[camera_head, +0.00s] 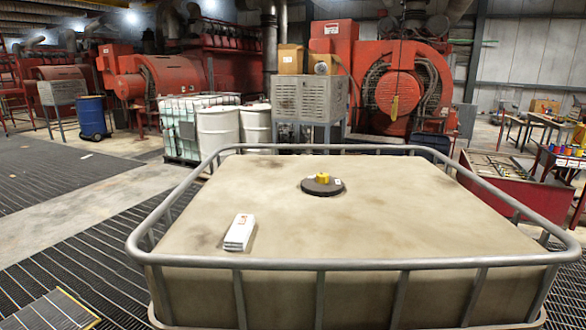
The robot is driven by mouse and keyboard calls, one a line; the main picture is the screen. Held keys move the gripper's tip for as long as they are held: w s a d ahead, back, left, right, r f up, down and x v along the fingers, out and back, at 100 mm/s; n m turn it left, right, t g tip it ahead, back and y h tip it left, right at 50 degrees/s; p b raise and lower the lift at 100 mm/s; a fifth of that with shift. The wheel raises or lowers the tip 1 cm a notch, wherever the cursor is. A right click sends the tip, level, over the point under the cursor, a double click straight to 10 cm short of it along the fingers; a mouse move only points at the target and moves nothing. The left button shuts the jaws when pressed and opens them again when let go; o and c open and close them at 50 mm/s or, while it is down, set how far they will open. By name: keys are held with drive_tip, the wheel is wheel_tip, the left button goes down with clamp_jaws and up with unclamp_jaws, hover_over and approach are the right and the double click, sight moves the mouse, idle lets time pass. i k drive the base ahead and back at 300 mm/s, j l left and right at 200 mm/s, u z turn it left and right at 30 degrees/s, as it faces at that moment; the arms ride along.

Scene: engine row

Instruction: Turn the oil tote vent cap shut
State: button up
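The oil tote (270,210) fills the middle and front of the head camera view. It has a flat beige, stained top inside a grey tube rail. A round black lid (312,188) lies on the far middle of the top. The yellow vent cap (323,178) sits on the lid, with a small pale mark beside it. The view is too coarse to tell how far the cap is turned. My gripper is not in view.
A white box or pack (239,232) lies on the tote top, left and nearer than the lid. The grey rail (350,264) runs around the top as a raised edge. Behind stand white drums (217,130) and red engines (400,90). Grated floor (70,250) is clear at left.

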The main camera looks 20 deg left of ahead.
sight(321, 178)
drive_tip(key=i+j+u, duration=0.1)
drive_tip(key=j+u, duration=0.3)
drive_tip(key=i+j+u, duration=0.15)
drive_tip(key=j+u, duration=0.25)
drive_tip(key=j, duration=0.2)
drive_tip(key=i+j+u, duration=0.25)
drive_tip(key=j+u, duration=0.15)
drive_tip(key=i+j+u, duration=0.25)
drive_tip(key=j+u, duration=0.15)
drive_tip(key=i+j+u, duration=0.25)
drive_tip(key=u, duration=0.15)
drive_tip(key=i+j+u, duration=0.15)
drive_tip(key=i+u, duration=0.25)
drive_tip(key=i+j+z, duration=0.2)
drive_tip(key=i, duration=0.4)
drive_tip(key=i+j+z, duration=0.15)
drive_tip(key=i, duration=0.45)
drive_tip(key=i+l+z, duration=0.15)
drive_tip(key=i+z, duration=0.7)
drive_tip(key=i+j+z, duration=0.1)
drive_tip(key=i+z, duration=0.35)
drive_tip(key=i+j+z, duration=0.4)
drive_tip(key=i+l, duration=0.05)
drive_tip(key=i, duration=0.05)
